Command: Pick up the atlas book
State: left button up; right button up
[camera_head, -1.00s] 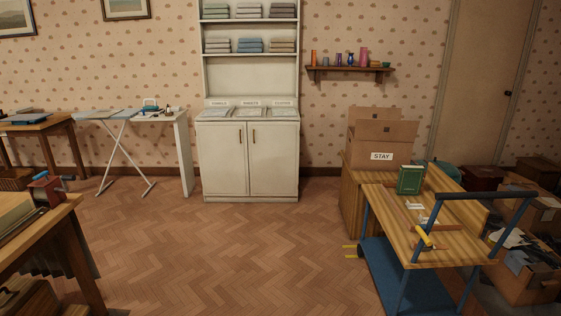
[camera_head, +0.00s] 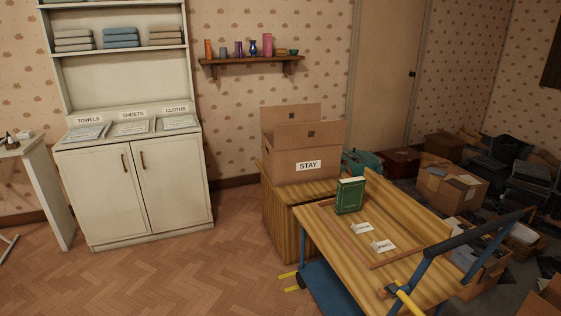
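A green book (camera_head: 350,196) stands upright on the wooden top of a blue-framed cart (camera_head: 335,243), near its far left end. Its cover lettering is too small to read, so I cannot tell for sure that it is the atlas. Two white labels lie on the cart top in front of it. Neither of my grippers shows in this view.
A cardboard box marked STAY (camera_head: 307,165) sits on a wooden chest (camera_head: 288,215) behind the cart. A white cabinet (camera_head: 135,190) stands at left. Cardboard boxes (camera_head: 450,190) and clutter fill the right. The cart's dark handle (camera_head: 480,232) rises at its near right. The parquet floor (camera_head: 190,280) at front left is clear.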

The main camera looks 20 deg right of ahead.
aim_at(349, 191)
jog(key=i+j+z, duration=0.2)
jog(key=i, duration=1.4)
jog(key=i+z, duration=0.3)
jog(key=z, duration=0.15)
jog(key=i+z, duration=0.25)
jog(key=z, duration=0.25)
jog(key=i+j+z, duration=0.1)
jog(key=i+z, duration=0.2)
jog(key=z, duration=0.15)
